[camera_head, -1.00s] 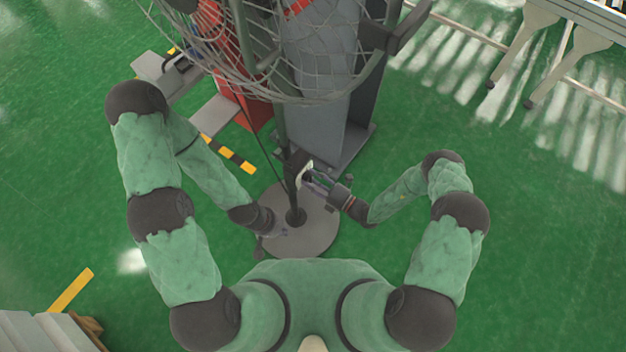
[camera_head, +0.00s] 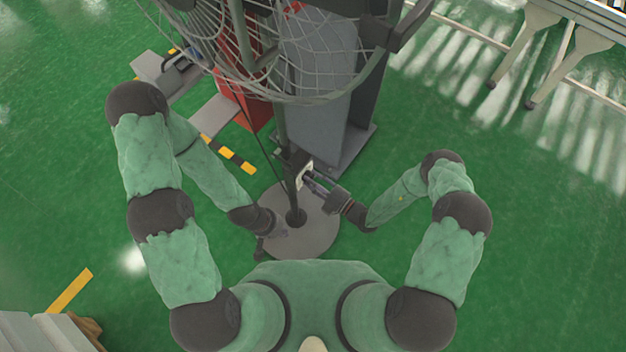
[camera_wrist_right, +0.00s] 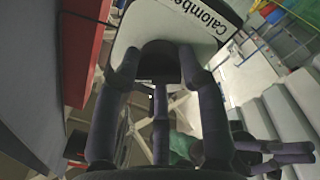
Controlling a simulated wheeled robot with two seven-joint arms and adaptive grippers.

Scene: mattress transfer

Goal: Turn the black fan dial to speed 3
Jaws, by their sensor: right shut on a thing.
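The floor fan's wire cage (camera_head: 300,85) fills the top of the head view. Its pole (camera_head: 281,135) stands on a round grey base (camera_head: 305,238). A small control box with a white panel (camera_head: 303,175) sits on the pole. In the right wrist view this panel (camera_wrist_right: 190,22) carries black lettering, partly cut off. The black dial (camera_wrist_right: 158,54) sits on it between the fingers of my right gripper (camera_head: 312,184), which is shut on it. The dial's speed marks cannot be read. My left gripper (camera_head: 276,229) hangs low over the base; its fingers are too small to judge.
Behind the fan stand a grey cabinet (camera_head: 325,125) and a red unit (camera_head: 251,105). A yellow-black strip (camera_head: 236,160) lies on the green floor. A white-legged table (camera_head: 530,40) is at upper right. The floor to the right is clear.

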